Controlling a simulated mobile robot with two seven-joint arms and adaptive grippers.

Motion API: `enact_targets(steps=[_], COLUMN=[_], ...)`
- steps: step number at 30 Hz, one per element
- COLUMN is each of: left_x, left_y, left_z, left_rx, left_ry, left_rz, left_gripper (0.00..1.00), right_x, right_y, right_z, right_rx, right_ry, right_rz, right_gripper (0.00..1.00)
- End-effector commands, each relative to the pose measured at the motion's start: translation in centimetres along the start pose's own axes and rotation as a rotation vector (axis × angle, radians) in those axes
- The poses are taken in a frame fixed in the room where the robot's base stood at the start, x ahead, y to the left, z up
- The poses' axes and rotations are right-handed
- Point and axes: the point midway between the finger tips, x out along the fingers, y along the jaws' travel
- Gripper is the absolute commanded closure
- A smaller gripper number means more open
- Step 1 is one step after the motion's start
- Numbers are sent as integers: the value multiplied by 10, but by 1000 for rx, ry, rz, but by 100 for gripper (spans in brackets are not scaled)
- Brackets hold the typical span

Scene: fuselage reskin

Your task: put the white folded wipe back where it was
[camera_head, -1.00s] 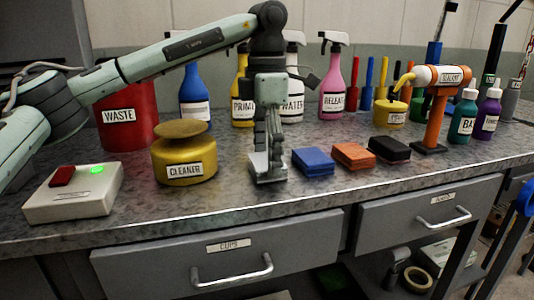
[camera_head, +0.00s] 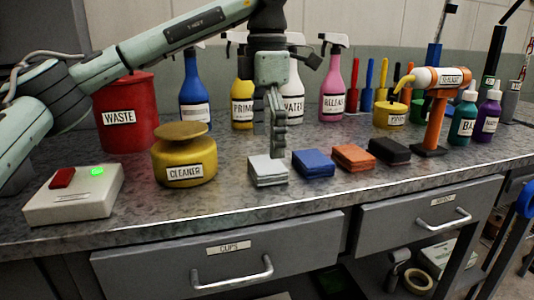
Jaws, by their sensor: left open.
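The white folded wipe (camera_head: 267,172) lies flat on the grey workbench (camera_head: 235,208), at the left end of a row with the blue folded wipe (camera_head: 313,163), the orange one (camera_head: 354,157) and the black one (camera_head: 390,150). My left gripper (camera_head: 278,150) points down just above and behind the white wipe, apart from it as far as I can tell. It is open and holds nothing; its fingers overlap in this view. My right gripper does not show.
The yellow cleaner can (camera_head: 184,162) stands left of the white wipe, with the red waste bin (camera_head: 126,115) behind it. A switch box (camera_head: 74,195) sits at the front left. Spray bottles (camera_head: 333,85) line the back. The bench front before the wipes is clear.

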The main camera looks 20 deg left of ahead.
Motion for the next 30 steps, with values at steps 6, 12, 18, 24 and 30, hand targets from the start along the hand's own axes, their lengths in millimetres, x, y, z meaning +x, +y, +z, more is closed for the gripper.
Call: enact_targets(steps=[6,12,18,24,30], left_x=[-51,-78,-84,-84,-84], left_y=[0,0,0,0,0], left_z=[0,0,0,0,0], left_rx=[-2,-1,0,0,0], left_ry=[-1,1,1,1,1], left_rz=[2,2,-1,-1,0], left_gripper=[8,8,8,8,8], right_x=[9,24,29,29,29], right_y=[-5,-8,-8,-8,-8], right_z=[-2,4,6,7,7], right_rx=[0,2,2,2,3], right_ry=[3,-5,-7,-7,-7], right_rz=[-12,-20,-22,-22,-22], right_gripper=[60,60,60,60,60])
